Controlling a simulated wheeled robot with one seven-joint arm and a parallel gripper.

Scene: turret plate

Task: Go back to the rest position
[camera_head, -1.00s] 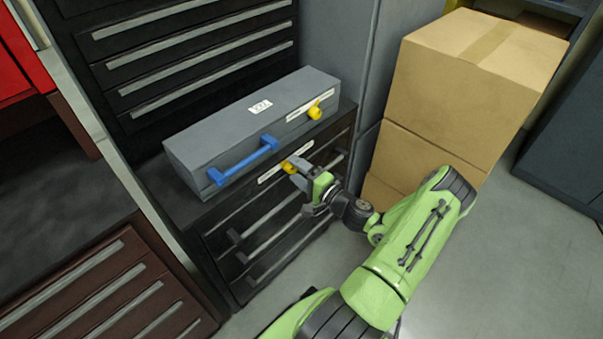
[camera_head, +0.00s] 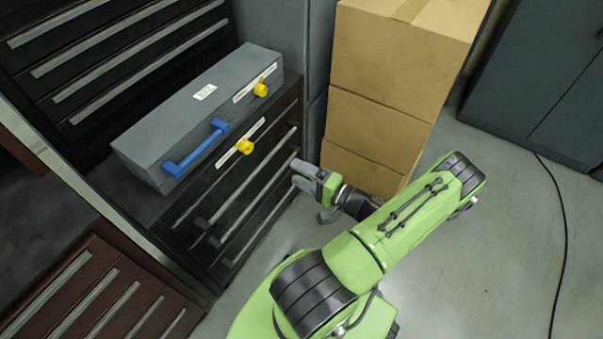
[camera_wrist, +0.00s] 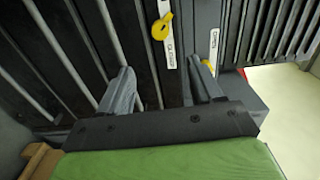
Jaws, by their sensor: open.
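My gripper (camera_head: 299,176) is open and empty, off the front of the black drawer cabinet (camera_head: 215,205) and to the right of its lower yellow knob. In the wrist view my gripper (camera_wrist: 165,85) shows two grey fingers spread apart with nothing between them. The lower yellow knob (camera_head: 245,147) sits on the cabinet front beside a white label. It also shows in the wrist view (camera_wrist: 161,27), ahead of the fingers and apart from them. A grey case (camera_head: 160,120) with a blue handle (camera_head: 196,149) and another yellow knob (camera_head: 261,88) rests on the cabinet.
Stacked cardboard boxes (camera_head: 385,95) stand behind and right of my arm, close to the gripper. A brown drawer unit (camera_head: 95,290) is at the lower left. A dark cabinet (camera_head: 545,70) stands at the far right. The floor on the right is clear except for a black cable (camera_head: 563,240).

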